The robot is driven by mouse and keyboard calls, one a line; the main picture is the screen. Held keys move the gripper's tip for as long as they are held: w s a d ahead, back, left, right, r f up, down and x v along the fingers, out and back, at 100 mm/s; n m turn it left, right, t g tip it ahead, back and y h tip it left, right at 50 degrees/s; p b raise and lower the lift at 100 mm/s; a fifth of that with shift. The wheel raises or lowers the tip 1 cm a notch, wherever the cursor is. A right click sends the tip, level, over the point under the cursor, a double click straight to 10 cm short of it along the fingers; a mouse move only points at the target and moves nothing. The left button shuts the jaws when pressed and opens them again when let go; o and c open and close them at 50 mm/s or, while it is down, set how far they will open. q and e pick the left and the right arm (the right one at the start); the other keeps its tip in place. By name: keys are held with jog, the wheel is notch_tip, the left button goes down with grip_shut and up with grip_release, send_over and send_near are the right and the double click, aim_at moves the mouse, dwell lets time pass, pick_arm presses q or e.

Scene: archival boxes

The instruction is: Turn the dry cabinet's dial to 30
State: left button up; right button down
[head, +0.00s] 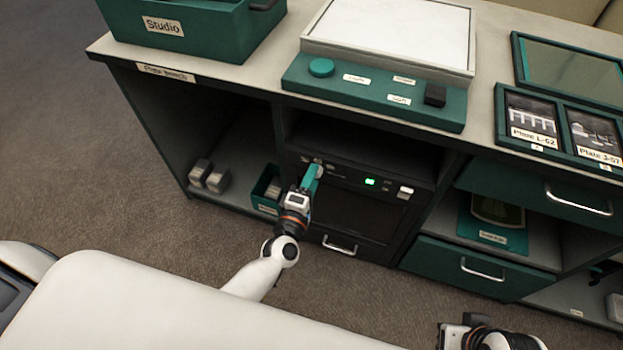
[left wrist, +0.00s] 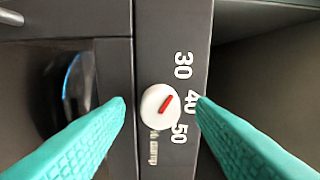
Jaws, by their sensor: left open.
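The dry cabinet (head: 362,215) is the dark unit low in the middle of the bench in the head view. Its dial (left wrist: 154,112) is a white round knob with a red line, seen in the left wrist view. The red line points up and right, between the printed 30 (left wrist: 183,65) and 40 (left wrist: 190,102); 50 (left wrist: 179,133) is lower. My left gripper (left wrist: 160,101) is open, teal fingertips on either side of the dial with gaps to it. In the head view the left gripper (head: 312,180) is at the panel's left end. My right wrist shows at the bottom edge, its fingers not visible.
A green light (head: 370,182) and a white switch (head: 405,192) are right of the dial on the panel. A small green bin (head: 264,190) stands on the shelf left of the cabinet. Drawers with handles (head: 483,270) are to the right. The bench top overhangs the panel.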

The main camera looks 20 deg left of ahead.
pick_arm(q)
jog(key=s+p, duration=0.1)
jog(key=s, duration=1)
jog(key=shift+s+a, duration=0.2)
jog(key=shift+s, duration=0.15)
